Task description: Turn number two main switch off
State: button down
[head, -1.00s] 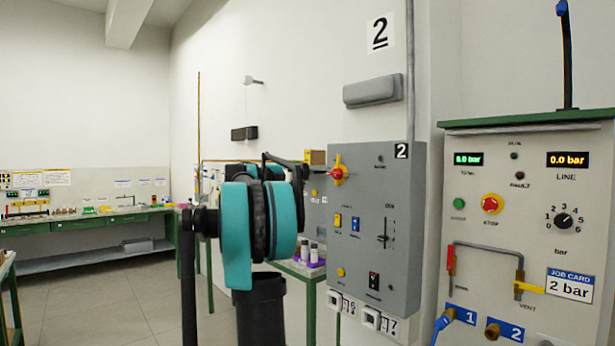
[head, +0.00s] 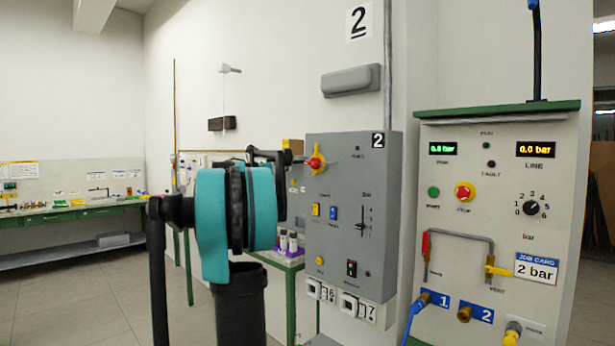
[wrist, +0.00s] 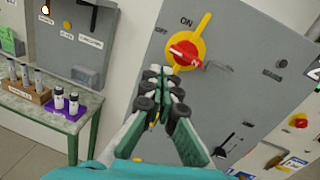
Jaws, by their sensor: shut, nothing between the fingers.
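The main switch (head: 315,162) is a red rotary handle on a yellow plate, at the upper left of the grey panel marked 2 (head: 345,225). In the wrist view the red handle (wrist: 184,52) lies across its plate, with "ON" printed above left; a label to its right is too blurred to read. My gripper (wrist: 160,73) is shut and empty, its fingertips just below left of the handle in that view. Contact cannot be told. In the head view my gripper (head: 292,158) is partly hidden behind my teal arm, just left of the switch.
The panel also carries a yellow and a blue switch, a slider (head: 363,222) and a black rocker (head: 351,268). A pressure station (head: 500,200) stands to the right. A green-framed table (head: 282,258) with vials stands behind my arm.

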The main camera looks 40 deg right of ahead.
jog(key=m+t, duration=0.1)
jog(key=m, duration=0.3)
jog(key=m+t+y, duration=0.1)
jog(key=m+t, duration=0.2)
jog(key=m, duration=1.2)
send_near(309, 172)
jog(key=w+d, duration=0.5)
jog(key=d, duration=0.1)
jog(key=shift+s+a+r, duration=0.1)
jog(key=shift+s+a, duration=0.05)
jog(key=shift+s, duration=0.45)
jog(key=shift+s+a, duration=0.1)
jog(key=shift+s, duration=0.55)
jog(key=shift+s+d, duration=0.1)
jog(key=shift+s, duration=0.75)
jog(key=shift+s+d+f+g, duration=0.1)
jog(key=shift+s+f+g, duration=0.2)
jog(key=shift+s, duration=0.35)
